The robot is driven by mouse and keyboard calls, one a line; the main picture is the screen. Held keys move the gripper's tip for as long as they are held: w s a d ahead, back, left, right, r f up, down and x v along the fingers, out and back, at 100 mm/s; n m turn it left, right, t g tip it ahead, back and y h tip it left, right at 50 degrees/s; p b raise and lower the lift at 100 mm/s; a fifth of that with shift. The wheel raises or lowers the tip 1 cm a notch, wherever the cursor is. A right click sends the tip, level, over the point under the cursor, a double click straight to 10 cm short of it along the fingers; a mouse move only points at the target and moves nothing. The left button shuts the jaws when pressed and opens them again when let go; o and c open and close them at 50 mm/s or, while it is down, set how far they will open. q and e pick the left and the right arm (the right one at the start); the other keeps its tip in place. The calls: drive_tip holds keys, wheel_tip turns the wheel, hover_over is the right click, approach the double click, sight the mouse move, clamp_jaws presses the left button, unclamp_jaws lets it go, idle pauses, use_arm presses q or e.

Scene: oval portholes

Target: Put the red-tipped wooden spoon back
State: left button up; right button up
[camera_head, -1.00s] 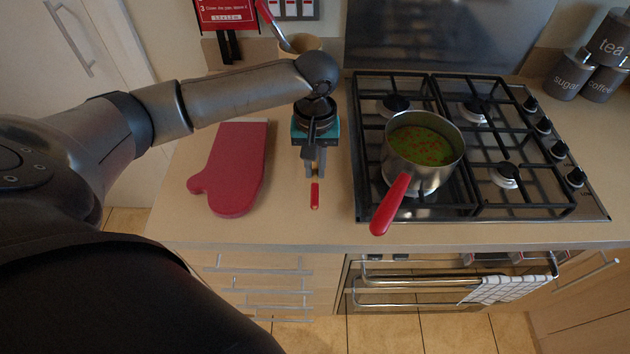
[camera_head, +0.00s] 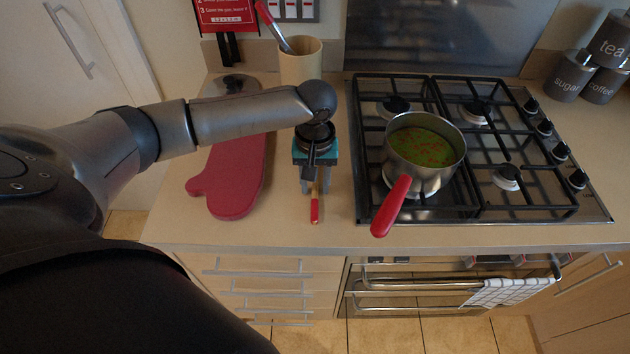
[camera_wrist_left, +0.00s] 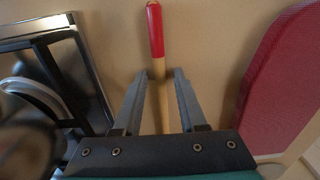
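The wooden spoon with the red tip (camera_head: 315,211) is near the front of the counter, between the mitt and the hob. In the left wrist view its red end (camera_wrist_left: 155,30) points away from me and its handle runs back between the fingers. The spoon's far end is hidden under the gripper. A beige utensil pot (camera_head: 300,66) holding a red-handled utensil stands at the back. My right gripper is not in view.
A red oven mitt (camera_head: 230,175) lies left of the gripper, with a dark shiny object (camera_head: 237,84) behind it. The gas hob (camera_head: 480,205) is on the right, with a pot of green soup (camera_head: 424,180) whose red handle points forward. Canisters (camera_head: 568,76) stand back right.

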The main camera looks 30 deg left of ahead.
use_arm(q)
drive_tip(key=shift+o, duration=0.2)
drive_tip(key=shift+r, duration=0.15)
wheel_tip(320, 180, up, 12)
drive_tip(key=p, duration=0.2)
